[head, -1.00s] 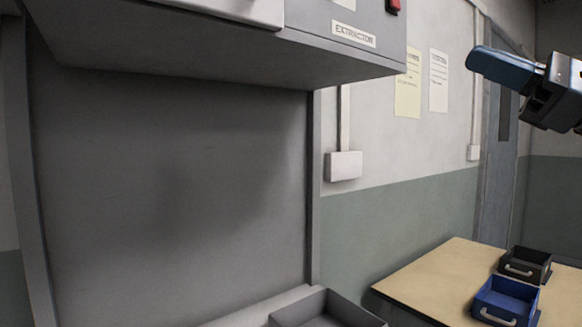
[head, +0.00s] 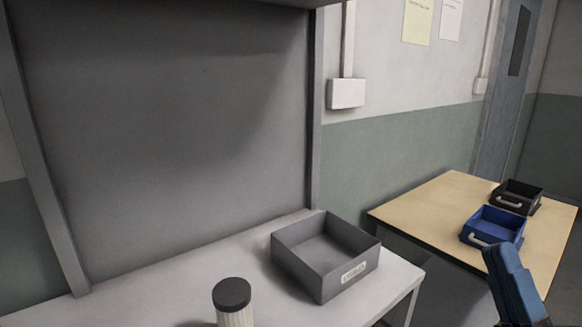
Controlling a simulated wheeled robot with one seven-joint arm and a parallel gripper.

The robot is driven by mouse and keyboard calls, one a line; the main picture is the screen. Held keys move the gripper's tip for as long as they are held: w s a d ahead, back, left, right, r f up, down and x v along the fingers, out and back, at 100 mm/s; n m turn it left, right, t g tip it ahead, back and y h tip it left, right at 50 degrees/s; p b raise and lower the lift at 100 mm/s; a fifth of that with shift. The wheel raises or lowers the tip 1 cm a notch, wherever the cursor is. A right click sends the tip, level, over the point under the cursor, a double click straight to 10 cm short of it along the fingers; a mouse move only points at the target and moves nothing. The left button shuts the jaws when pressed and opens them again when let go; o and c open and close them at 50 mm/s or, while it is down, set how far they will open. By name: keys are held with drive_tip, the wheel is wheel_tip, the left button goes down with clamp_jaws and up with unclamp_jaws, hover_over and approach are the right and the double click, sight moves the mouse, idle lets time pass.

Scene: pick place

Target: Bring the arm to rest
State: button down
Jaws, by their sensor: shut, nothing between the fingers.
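My gripper (head: 497,250) shows at the lower right of the head view as blue fingers pointing up in the picture. It is shut and empty. It appears in front of the wooden table, just below the blue drawer bin in the picture. The rest of my arm is outside the frame.
A grey labelled tray (head: 298,273) and a ribbed jar with a dark lid (head: 232,294) stand on the pale bench (head: 190,275) under the hood. The wooden table (head: 424,205) at right bears a blue bin (head: 476,238) and a black bin (head: 516,196).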

drive_tip(key=s+f+m+g+h, duration=0.2)
drive_tip(key=s+f+m+g, duration=0.2)
drive_tip(key=s, duration=0.5)
drive_tip(key=s+f+m+g+h, duration=0.2)
drive_tip(key=s+f+m+g, duration=0.1)
drive_tip(key=s+f+m, duration=0.5)
drive_tip(key=s+f+m+g+h, duration=0.2)
drive_tip(key=s+f+m+g, duration=0.2)
drive_tip(key=s, duration=0.7)
wheel_tip(320, 180, down, 4)
drive_tip(key=m, duration=0.2)
drive_tip(key=shift+s+m+g, duration=0.3)
drive_tip(key=shift+m, duration=0.1)
drive_tip(key=shift+a, duration=0.1)
